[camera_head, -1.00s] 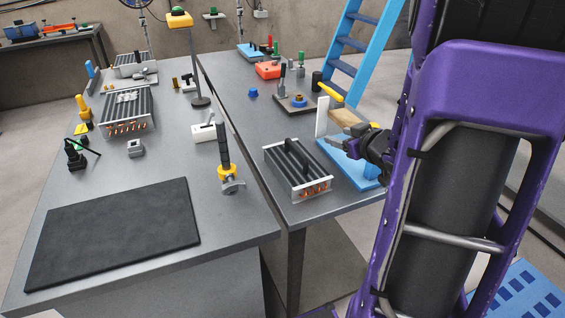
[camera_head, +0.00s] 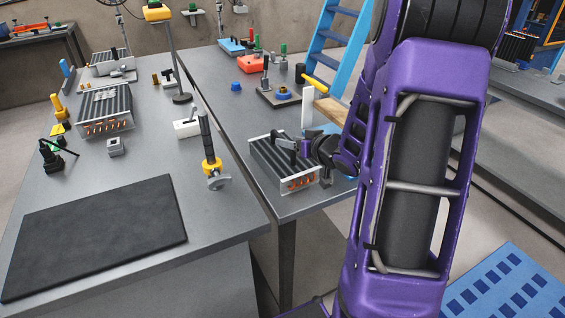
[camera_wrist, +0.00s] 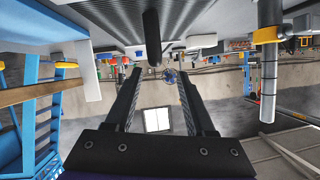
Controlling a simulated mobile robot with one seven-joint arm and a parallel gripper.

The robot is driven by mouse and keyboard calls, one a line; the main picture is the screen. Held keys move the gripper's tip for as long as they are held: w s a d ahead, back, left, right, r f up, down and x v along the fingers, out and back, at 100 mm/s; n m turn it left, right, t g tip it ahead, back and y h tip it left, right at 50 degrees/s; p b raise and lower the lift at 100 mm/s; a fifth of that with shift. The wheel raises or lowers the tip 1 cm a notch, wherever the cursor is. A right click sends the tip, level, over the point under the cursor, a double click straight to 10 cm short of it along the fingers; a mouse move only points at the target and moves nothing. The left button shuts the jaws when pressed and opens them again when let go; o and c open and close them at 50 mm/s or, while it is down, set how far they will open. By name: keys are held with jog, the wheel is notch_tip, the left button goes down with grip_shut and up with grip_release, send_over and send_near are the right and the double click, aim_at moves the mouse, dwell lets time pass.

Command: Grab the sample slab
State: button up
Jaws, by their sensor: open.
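A finned metal slab (camera_head: 268,167) with copper tube ends lies on the right table; I take it as the sample slab. My gripper (camera_head: 290,146) is just above its right part, partly covering it. In the wrist view my gripper (camera_wrist: 157,76) has its two dark fingers spread apart with nothing held. The picture is upside down, with the grey ribbed slab surface (camera_wrist: 225,14) at the top. A dark upright bar (camera_wrist: 152,38) stands between the fingertips, beyond them; I cannot tell whether they reach around it.
A white upright plate (camera_head: 307,112) and a blue base stand right behind the gripper. A tool with a yellow collar (camera_head: 211,166) stands on the left table's edge. A similar finned block (camera_head: 105,109) and a black mat (camera_head: 95,235) are on the left table. A blue ladder (camera_head: 335,50) stands behind.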

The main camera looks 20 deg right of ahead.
aim_at(283, 152)
jog(key=shift+d+f+b+x, duration=0.1)
jog(key=shift+b+x, duration=0.05)
jog(key=shift+x, duration=0.85)
jog(key=shift+d+f+b+x, duration=0.1)
jog(key=shift+d+b+x, duration=0.1)
jog(key=shift+x, duration=0.8)
jog(key=shift+d+f+b+x, duration=0.1)
jog(key=shift+f+b+x, duration=0.05)
jog(key=shift+x, duration=0.85)
jog(key=shift+s, duration=0.15)
grip_shut()
jog(key=shift+r, duration=0.2)
